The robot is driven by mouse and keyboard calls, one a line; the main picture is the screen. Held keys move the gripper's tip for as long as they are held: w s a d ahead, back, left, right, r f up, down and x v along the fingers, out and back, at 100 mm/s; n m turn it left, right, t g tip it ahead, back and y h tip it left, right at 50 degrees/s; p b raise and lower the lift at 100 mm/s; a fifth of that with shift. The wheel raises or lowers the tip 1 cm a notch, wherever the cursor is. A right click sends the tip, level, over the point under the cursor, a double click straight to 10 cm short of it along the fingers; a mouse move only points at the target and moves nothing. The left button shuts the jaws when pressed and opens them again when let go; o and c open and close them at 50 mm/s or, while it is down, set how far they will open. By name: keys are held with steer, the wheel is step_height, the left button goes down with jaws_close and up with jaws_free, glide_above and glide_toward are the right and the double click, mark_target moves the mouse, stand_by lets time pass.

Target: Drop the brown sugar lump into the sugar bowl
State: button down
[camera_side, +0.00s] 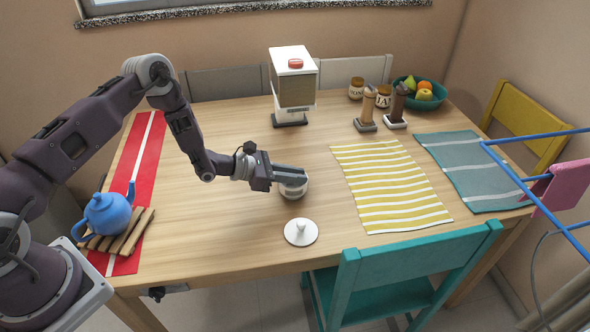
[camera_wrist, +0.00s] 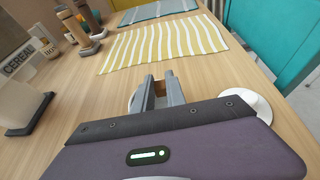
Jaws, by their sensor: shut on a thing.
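The white lid (camera_side: 301,233) with a knob lies on the table in front of the bowl.
A cereal dispenser (camera_side: 293,85) stands behind the bowl. Two mills (camera_side: 366,108), jars (camera_side: 356,88) and a fruit bowl (camera_side: 431,96) are at the back right. A yellow-striped cloth (camera_side: 390,187) lies right; a blue teapot (camera_side: 110,212) sits left. Table around the bowl is clear.

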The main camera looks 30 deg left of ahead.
steer(key=c, duration=1.3)
jaws_free()
steer(key=v, duration=0.7)
steer(key=shift+r, duration=0.15)
